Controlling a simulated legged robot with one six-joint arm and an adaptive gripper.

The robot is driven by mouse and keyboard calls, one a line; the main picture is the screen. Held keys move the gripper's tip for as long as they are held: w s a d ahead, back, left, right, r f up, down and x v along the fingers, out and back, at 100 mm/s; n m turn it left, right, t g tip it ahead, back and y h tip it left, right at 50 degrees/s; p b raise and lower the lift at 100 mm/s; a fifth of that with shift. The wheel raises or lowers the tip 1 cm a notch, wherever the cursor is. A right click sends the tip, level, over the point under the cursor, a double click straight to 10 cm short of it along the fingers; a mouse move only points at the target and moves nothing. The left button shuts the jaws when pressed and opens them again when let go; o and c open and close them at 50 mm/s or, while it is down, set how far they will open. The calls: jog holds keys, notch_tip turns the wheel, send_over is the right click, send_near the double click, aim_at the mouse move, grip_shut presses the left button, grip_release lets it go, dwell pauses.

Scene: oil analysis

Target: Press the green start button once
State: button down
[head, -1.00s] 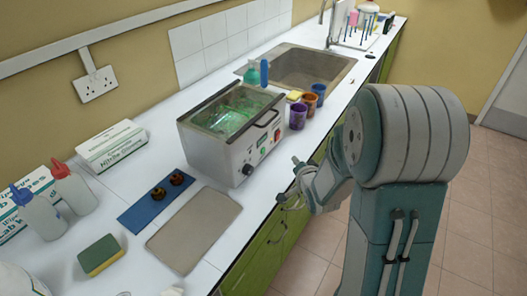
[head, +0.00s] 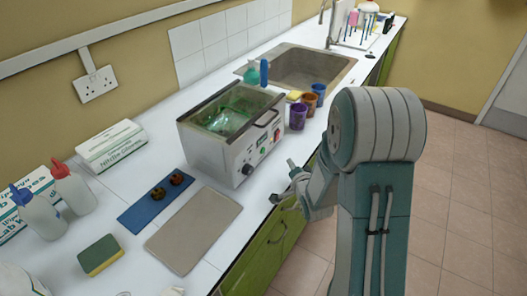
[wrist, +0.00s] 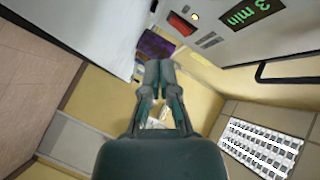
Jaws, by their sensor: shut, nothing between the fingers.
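The grey metal bath unit (head: 208,152) stands on the white counter, with its front panel facing right toward my arm. The panel has a black knob, small controls and a red switch (head: 277,134). In the wrist view the panel (wrist: 222,55) is at the top right, with a lit red switch (wrist: 182,24), small pale round parts and a green "3 min" display (wrist: 248,12).
Several coloured cups (head: 298,116) stand just beyond the unit, before the sink (head: 310,70). A grey mat (head: 192,230) and a blue pad (head: 150,207) lie on the near side. Green cabinets (head: 262,250) are below the counter edge.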

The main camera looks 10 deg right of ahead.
jog(key=shift+w+a, duration=2.45)
jog(key=shift+a, duration=0.05)
jog(key=shift+w+a+r, duration=0.1)
jog(key=shift+w+a, duration=0.15)
jog(key=shift+w+a, duration=0.25)
dwell(0.4)
jog(key=shift+s+d, duration=0.55)
dwell(0.4)
jog(key=shift+s+d, duration=1.8)
